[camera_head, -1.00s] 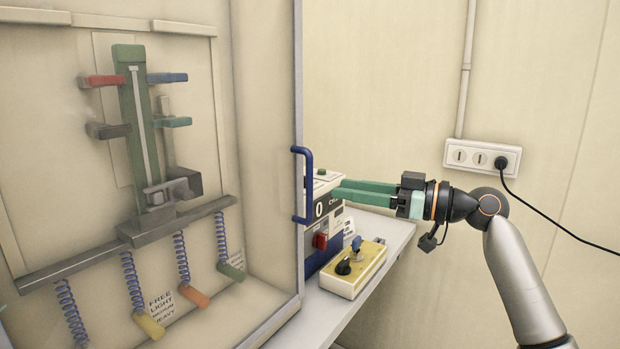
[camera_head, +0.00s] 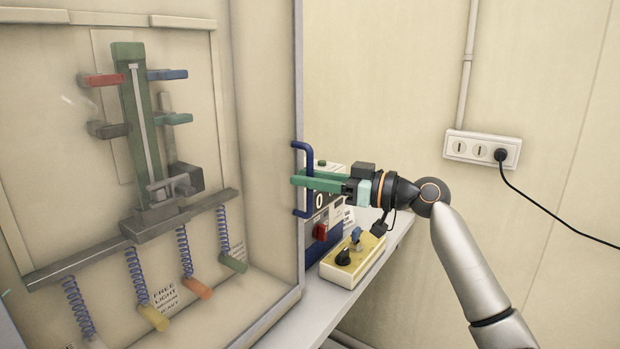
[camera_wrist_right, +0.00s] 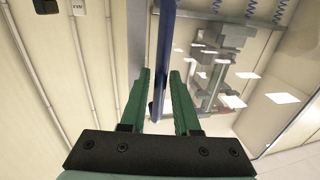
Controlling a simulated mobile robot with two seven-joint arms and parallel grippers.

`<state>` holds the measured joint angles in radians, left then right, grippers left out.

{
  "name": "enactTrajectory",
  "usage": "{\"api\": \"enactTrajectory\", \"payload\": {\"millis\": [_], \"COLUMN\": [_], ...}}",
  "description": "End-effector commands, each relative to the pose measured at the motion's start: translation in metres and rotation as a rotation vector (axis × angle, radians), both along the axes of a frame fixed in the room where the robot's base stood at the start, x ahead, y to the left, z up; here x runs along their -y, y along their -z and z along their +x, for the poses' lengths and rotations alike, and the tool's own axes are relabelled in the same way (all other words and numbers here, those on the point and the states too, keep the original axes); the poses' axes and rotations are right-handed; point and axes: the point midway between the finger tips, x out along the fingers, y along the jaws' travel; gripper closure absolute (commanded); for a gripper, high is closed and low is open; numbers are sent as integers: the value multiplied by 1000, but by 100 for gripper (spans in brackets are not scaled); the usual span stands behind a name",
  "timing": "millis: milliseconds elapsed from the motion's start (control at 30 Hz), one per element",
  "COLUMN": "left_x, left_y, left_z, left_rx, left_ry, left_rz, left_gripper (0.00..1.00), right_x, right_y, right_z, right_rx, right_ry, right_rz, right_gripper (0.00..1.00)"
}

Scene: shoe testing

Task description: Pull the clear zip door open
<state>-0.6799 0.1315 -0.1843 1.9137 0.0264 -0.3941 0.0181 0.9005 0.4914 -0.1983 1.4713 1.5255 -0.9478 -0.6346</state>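The clear door (camera_head: 70,200) covers the front of the cabinet and looks closed; the fixture inside shows through it. Its blue handle (camera_head: 309,155) stands upright at the cabinet's right front edge. My right gripper (camera_head: 295,180) is level with the handle's middle, its green fingers reaching left across it. In the right wrist view the fingers (camera_wrist_right: 161,74) are apart, with the blue handle (camera_wrist_right: 164,45) running between them. A gap shows between the handle and the fingers, so I see no grip on it. My left gripper is in neither view.
A yellow control box (camera_head: 353,262) and a counter unit with a display (camera_head: 322,205) stand on the shelf (camera_head: 315,318) below my right arm. A wall socket (camera_head: 482,148) with a black cable is at the right.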

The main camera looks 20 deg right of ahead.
Motion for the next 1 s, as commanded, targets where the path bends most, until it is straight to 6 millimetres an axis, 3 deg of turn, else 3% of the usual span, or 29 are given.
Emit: {"api": "enactTrajectory", "payload": {"millis": [267,1000], "left_x": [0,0], "left_y": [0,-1], "left_z": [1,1], "left_rx": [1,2], "left_ry": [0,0], "left_rz": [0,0], "left_gripper": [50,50], "right_x": [0,1], "right_y": [0,0], "right_z": [0,0], "right_rx": [0,0], "right_ry": [1,1], "right_rz": [0,0], "right_gripper": [100,100]}}
